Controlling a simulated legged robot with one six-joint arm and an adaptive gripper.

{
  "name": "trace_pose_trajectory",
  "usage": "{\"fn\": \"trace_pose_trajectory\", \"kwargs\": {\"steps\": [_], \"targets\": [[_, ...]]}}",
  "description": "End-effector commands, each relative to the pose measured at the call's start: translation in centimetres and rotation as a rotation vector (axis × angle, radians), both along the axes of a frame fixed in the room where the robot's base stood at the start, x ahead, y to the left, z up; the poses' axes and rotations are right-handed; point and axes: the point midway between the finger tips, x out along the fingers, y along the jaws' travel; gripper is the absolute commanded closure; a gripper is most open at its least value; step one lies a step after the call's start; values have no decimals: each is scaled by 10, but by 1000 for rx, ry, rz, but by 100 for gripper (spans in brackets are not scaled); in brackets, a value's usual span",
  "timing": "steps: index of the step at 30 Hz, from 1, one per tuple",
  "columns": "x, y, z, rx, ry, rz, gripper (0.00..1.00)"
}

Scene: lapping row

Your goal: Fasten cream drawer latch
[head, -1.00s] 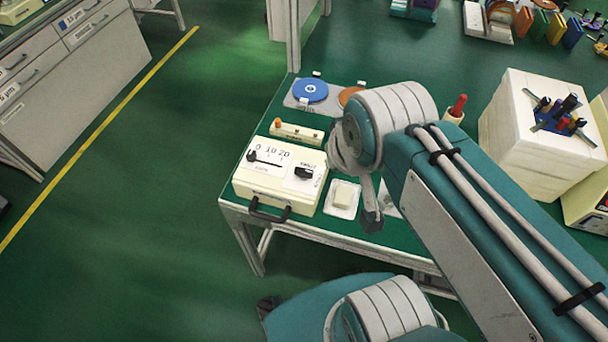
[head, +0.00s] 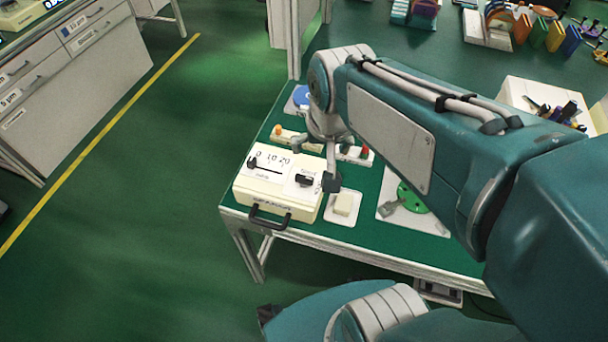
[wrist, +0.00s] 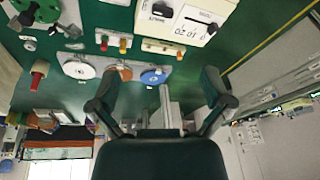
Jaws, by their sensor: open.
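The cream drawer unit (head: 248,192) sits at the left front corner of the green bench, with a black pull handle (head: 268,217) on its front. Its top carries a slider with a black knob (head: 252,162) near the 0 of a 0-10-20 scale, and a black latch-like knob (head: 304,181) by a small unreadable label. The unit shows upside down in the wrist view (wrist: 186,22). My gripper (head: 315,164) is open and empty over the unit's back right part, one finger close to the black knob; contact cannot be told. Both fingers also show apart in the wrist view (wrist: 160,95).
A white dish with a cream block (head: 343,205) stands right of the unit. Behind are a strip with an orange button (head: 278,130) and a blue disc (head: 300,96). A green disc (head: 412,197) lies on a plate to the right.

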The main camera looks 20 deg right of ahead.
Motion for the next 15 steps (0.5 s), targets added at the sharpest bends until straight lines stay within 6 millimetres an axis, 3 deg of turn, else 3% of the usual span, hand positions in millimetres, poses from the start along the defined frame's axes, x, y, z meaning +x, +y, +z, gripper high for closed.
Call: {"fn": "trace_pose_trajectory", "kwargs": {"steps": [9,15], "targets": [[61,0,-57,46,194,-234,0],[84,0,-90,54,274,-346,0]]}}
